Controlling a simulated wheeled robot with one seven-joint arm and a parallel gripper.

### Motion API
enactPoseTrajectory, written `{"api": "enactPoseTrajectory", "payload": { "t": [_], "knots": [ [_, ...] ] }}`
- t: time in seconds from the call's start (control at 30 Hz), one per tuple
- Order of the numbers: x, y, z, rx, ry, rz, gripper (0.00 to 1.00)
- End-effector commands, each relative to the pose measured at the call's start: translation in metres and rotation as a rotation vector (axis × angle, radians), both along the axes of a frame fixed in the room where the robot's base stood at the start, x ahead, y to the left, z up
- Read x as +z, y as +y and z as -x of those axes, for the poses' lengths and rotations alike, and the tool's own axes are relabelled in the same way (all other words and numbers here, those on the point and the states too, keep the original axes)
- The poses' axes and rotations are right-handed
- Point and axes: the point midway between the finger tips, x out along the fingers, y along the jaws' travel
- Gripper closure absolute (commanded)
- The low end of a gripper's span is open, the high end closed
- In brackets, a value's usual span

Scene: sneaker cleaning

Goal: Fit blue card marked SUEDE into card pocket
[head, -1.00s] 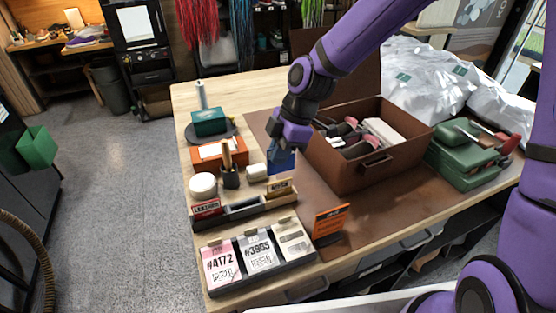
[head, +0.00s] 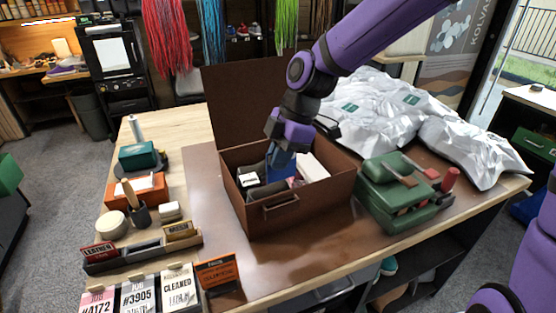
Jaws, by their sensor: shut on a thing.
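My gripper (head: 283,150) is shut on the blue card (head: 281,161), which hangs below the fingers over the open brown box. Its marking cannot be read here, and its lower edge is hard to separate from the things in the box. A dark card rack (head: 143,252) stands at the left of the table. It holds a red card marked LEATHER (head: 98,252) at its left end and a tan card (head: 180,231) at its right end, with a gap between them. I cannot tell for sure which part is the card pocket.
The brown box (head: 300,211) has its lid raised behind and holds several items. A green case (head: 397,190) and silver-white bags (head: 385,115) lie to its right. Tags and an orange sign (head: 219,275) stand at the front left. The brown mat (head: 205,205) left of the box is clear.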

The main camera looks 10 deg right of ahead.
Motion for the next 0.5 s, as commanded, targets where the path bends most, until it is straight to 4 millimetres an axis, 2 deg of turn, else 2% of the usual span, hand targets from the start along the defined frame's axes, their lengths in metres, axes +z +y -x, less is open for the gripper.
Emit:
{"api": "enactPoseTrajectory", "payload": {
  "t": [0.27,0.5],
  "knots": [
    [-0.001,0.000,0.000,-0.001,0.000,0.000,1.00],
    [-0.013,0.000,0.000,-0.001,0.003,0.000,1.00]
  ]
}}
